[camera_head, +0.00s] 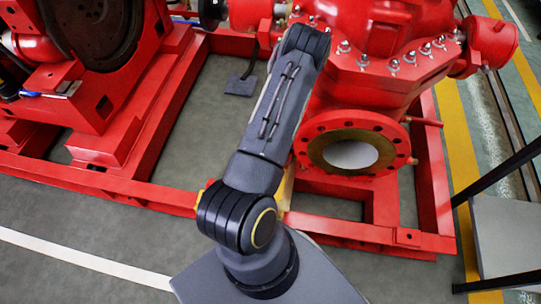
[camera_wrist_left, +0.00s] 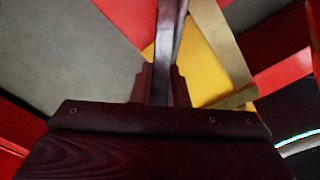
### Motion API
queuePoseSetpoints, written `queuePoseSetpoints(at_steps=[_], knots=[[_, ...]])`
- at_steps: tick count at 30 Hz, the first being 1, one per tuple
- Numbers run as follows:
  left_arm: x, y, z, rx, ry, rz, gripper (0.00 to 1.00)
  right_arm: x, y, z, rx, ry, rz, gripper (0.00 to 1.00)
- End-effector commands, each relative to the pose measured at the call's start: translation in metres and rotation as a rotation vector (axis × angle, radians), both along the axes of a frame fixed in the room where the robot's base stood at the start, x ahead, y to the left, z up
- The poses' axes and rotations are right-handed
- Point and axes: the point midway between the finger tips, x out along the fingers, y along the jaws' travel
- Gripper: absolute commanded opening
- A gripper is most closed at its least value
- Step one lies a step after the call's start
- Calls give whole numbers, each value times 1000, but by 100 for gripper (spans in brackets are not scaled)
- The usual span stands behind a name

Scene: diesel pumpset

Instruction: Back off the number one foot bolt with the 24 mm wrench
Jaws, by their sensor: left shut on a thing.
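In the left wrist view my left gripper (camera_wrist_left: 160,85) is shut on a narrow grey metal bar, which I take to be the wrench (camera_wrist_left: 170,45). The bar runs from between the fingers up and out of the top of the view, so its far end is not seen. In the head view my arm hides the gripper and the wrench. The red pump (camera_head: 385,60) stands on the red base frame (camera_head: 400,238). I cannot make out the number one foot bolt in either view. My right gripper is in neither view.
The pump's round flange (camera_head: 312,150) faces forward, right of my arm. Red machinery (camera_head: 90,50) stands at the left. A grey table with black rails (camera_head: 505,235) is at the right edge. In the wrist view a yellow surface (camera_wrist_left: 208,62) lies behind the bar. Grey floor is free at front left.

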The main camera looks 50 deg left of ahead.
Motion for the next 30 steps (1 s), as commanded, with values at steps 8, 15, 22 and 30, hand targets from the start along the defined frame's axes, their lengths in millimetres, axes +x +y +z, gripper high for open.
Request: queuePoseSetpoints(at_steps=[8, 15, 22, 30], knots=[[-1, -1, 1, -2, 2, -4, 0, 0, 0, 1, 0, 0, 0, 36], [0, 0, 14, -1, 1, -4, 0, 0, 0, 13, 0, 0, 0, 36], [0, 0, 14, 0, 0, -3, 0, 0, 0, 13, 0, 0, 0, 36], [2, 15, 16, 3, 7, -90, 0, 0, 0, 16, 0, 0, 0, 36]])
